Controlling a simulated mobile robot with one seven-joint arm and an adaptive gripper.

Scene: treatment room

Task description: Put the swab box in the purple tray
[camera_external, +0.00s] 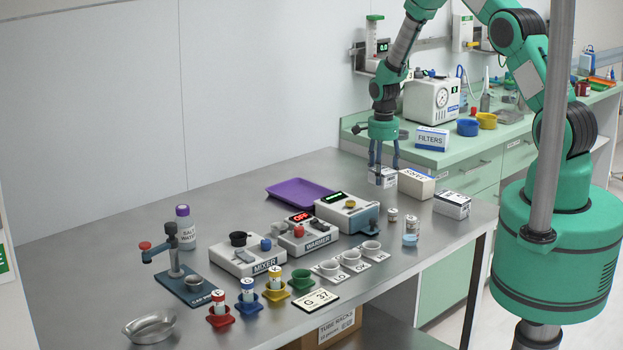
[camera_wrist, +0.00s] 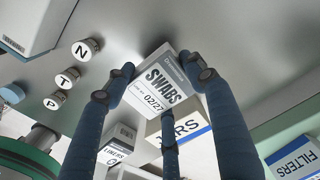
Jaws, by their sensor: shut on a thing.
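The swab box (camera_wrist: 158,82) is a small white and grey carton labelled SWABS. In the wrist view it sits between the blue fingers of my gripper (camera_wrist: 164,78), which is shut on it. In the external view my gripper (camera_external: 382,165) points down at the back of the steel table, with the swab box (camera_external: 381,178) at its fingertips. I cannot tell whether the box touches the table. The purple tray (camera_external: 300,193) lies flat and empty on the table, left of the gripper and behind the devices.
A white box with a tan side (camera_external: 416,184) and another white box (camera_external: 452,205) stand close on the right. The warmer (camera_external: 305,236) and a grey device (camera_external: 347,213) stand just in front of the tray. Bare steel lies between gripper and tray.

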